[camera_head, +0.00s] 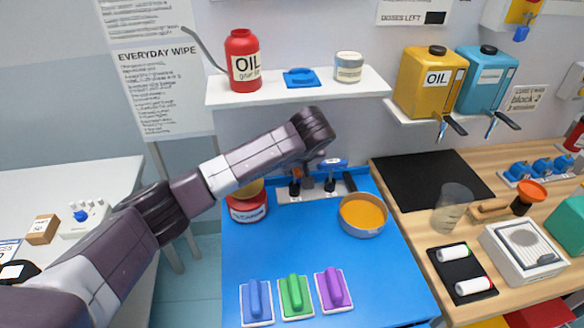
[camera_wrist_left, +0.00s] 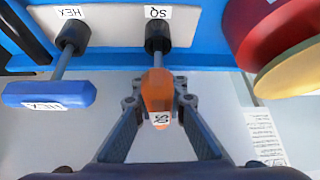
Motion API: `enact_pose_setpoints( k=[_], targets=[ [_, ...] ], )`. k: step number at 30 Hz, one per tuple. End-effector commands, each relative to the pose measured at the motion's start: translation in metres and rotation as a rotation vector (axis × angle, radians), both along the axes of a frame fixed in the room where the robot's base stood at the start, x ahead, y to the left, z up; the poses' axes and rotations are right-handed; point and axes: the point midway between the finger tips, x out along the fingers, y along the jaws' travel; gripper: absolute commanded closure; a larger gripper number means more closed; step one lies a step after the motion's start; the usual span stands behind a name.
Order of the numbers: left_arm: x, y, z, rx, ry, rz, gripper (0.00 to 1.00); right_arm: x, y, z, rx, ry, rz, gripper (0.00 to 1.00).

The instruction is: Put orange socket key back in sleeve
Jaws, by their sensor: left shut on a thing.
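The orange socket key (camera_wrist_left: 157,90), its handle labelled SQ, is between the fingers of my left gripper (camera_wrist_left: 158,112), which is shut on the handle. Its grey shaft runs to the black SQ sleeve (camera_wrist_left: 158,38) on the pale rack (camera_wrist_left: 115,22). The shaft meets the sleeve's mouth; how deep it sits I cannot tell. A blue key (camera_wrist_left: 35,94) labelled HEX stands beside it, its shaft in the HEX sleeve (camera_wrist_left: 72,36). In the head view my left arm reaches the rack at the back of the blue mat (camera_head: 290,235), partly hiding the orange key. My right gripper is not in view.
A red tin (camera_head: 248,208) stands left of the rack and an orange-filled bowl (camera_head: 362,215) to its right. Blue, green (camera_head: 295,296) and purple blocks lie at the mat's front. A shelf (camera_head: 300,88) with an oil can hangs above. The mat's middle is clear.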

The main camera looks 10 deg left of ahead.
Motion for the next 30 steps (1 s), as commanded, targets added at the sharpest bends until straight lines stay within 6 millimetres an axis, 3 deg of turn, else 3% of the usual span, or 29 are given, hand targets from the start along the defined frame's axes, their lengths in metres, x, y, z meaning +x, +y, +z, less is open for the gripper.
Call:
enact_pose_setpoints(
  k=[20, 21, 27, 30],
  targets=[
    [0.0000, -0.0001, -0.0089, 0.000, -0.001, 0.000, 1.00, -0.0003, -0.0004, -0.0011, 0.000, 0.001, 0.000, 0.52],
    [0.0000, -0.0001, -0.0089, 0.000, -0.001, 0.000, 0.90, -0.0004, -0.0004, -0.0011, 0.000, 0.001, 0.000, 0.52],
    [0.0000, -0.0001, -0.0089, 0.000, 0.000, 0.000, 0.68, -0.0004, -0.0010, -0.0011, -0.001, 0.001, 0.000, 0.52],
    [0.0000, -0.0001, -0.0089, 0.000, 0.000, 0.000, 0.68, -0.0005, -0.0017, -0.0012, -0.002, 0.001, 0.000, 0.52]
  ],
)
